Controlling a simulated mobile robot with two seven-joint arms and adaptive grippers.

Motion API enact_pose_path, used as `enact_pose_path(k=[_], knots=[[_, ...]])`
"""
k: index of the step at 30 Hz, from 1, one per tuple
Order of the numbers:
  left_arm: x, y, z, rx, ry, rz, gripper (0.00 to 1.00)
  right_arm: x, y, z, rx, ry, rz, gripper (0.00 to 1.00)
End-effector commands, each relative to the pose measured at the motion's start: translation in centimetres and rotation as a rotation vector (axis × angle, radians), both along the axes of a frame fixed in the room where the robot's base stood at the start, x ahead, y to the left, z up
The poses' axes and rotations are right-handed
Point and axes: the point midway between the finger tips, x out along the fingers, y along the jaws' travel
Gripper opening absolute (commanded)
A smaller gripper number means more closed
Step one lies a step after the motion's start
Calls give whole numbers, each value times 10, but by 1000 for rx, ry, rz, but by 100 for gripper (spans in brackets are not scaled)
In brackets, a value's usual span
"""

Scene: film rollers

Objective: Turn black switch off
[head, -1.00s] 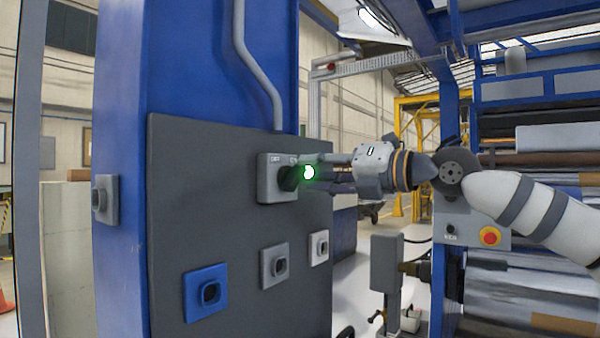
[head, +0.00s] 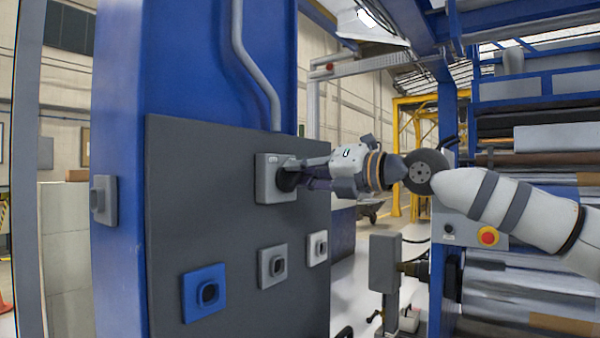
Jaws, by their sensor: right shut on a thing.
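The black switch (head: 286,180) is a dark rotary knob on a light grey box (head: 268,185) at the upper right of the dark grey panel. My right gripper (head: 292,176) reaches in from the right and is shut on the knob. Its fingers cover much of the knob and part of the box's lettering, so the knob's exact angle is hard to tell. No green light shows beside the knob. My left gripper is not in view.
Below on the panel (head: 210,235) are a blue socket (head: 204,292), a grey socket (head: 272,265) and a pale socket (head: 317,247). A grey box (head: 104,199) is on the blue column's left side. A red button (head: 488,236) is on the machine at right.

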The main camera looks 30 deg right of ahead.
Motion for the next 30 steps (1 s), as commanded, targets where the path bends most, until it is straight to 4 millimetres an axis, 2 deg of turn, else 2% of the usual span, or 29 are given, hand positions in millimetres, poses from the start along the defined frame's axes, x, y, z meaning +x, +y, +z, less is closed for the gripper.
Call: enact_pose_path(k=[8,30], knots=[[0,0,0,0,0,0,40,-1,2,1,-128,-53,0,0],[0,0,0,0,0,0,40,-5,13,5,-769,-317,1,0]])
